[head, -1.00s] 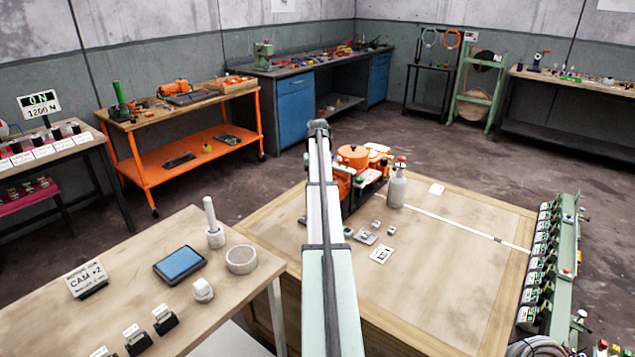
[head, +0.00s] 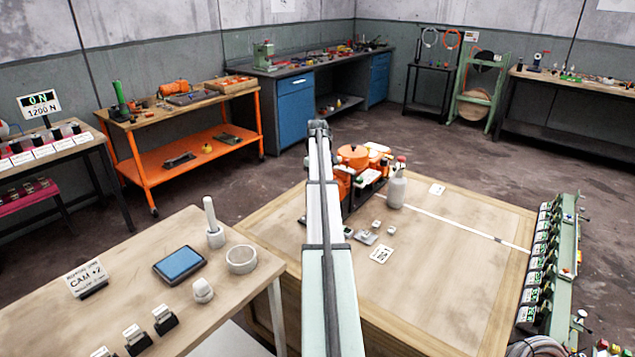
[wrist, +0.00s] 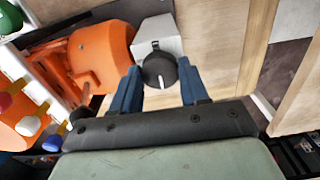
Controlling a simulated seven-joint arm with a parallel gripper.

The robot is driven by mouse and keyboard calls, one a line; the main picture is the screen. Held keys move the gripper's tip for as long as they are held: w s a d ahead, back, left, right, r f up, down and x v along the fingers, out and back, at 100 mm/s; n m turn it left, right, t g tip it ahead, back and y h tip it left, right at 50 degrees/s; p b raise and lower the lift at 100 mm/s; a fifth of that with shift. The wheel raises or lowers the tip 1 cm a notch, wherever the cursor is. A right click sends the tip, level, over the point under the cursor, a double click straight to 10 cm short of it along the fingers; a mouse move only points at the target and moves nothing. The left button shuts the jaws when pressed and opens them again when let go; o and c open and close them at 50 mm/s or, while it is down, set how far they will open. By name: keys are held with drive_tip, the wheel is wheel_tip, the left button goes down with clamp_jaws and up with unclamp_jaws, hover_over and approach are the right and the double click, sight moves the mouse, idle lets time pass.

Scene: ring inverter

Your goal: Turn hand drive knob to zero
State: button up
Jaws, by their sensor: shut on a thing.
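The hand drive knob (wrist: 160,70) is a round black knob with a white pointer line, on a light grey block (wrist: 157,33) in the wrist view. The pointer runs nearly up and down in the picture. My gripper (wrist: 160,80) has its two blue fingers on either side of the knob and is shut on it. The orange machine (wrist: 103,50) stands directly left of the block. In the head view my arm hides the knob and gripper, and part of the orange machine (head: 353,155) shows behind the arm.
The machine stands on a wooden table (head: 460,280). A row of dark devices (head: 540,255) lines the right side. The table's front right area is clear.

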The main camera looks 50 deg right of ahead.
drive_tip(key=shift+n, duration=0.3)
idle(0.4)
drive_tip(key=o, duration=1.1)
drive_tip(key=shift+c, duration=0.2)
wheel_tip(320, 180, up, 14)
drive_tip(key=shift+f, duration=0.1)
